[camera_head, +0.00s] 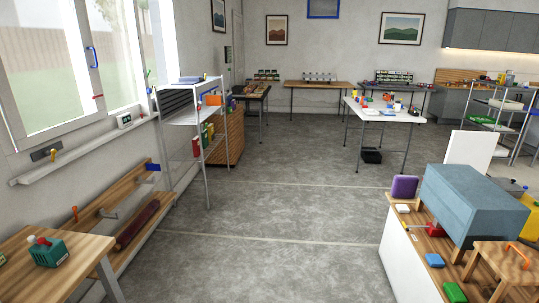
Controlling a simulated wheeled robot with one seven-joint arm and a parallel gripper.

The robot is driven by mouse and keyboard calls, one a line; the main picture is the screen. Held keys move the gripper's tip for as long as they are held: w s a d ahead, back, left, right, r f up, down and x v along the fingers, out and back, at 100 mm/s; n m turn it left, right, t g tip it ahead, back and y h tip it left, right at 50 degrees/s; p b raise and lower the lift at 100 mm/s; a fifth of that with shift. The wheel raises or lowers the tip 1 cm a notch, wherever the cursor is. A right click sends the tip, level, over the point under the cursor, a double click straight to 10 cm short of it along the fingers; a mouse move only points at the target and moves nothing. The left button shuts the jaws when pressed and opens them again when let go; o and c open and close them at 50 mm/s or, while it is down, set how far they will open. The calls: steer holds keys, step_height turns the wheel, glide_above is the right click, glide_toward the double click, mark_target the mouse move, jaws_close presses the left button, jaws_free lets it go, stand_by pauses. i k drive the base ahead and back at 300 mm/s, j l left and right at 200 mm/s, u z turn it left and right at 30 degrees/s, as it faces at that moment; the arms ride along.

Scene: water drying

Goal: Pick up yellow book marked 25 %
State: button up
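Several small upright book-like items in red, green and what looks like yellow (210,131) stand on the middle level of the metal shelf rack (206,172) at the left. They are small and partly overlap, so I cannot read any 25 % marking or tell which one is the yellow book. My gripper is not in view.
The grey floor (270,215) in the middle is open. A wooden bench (128,222) and wooden table (40,262) line the left wall. A cabinet bearing a blue-grey box (470,195) stands at the front right. A white table (385,110) stands farther back.

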mark_target(210, 128)
steer(key=i, duration=3.75)
steer(key=i+l+u, duration=0.1)
steer(key=i, duration=1.75)
steer(key=i+l+u, duration=0.15)
steer(key=i+u, duration=0.3)
steer(key=i+l+u, duration=0.35)
steer(key=i+u, duration=0.15)
steer(key=i+l+u, duration=0.75)
steer(key=l+u, duration=0.15)
steer(key=l, duration=0.25)
steer(key=i+l+u, duration=0.2)
steer(key=l+u, duration=0.3)
steer(key=l, duration=0.2)
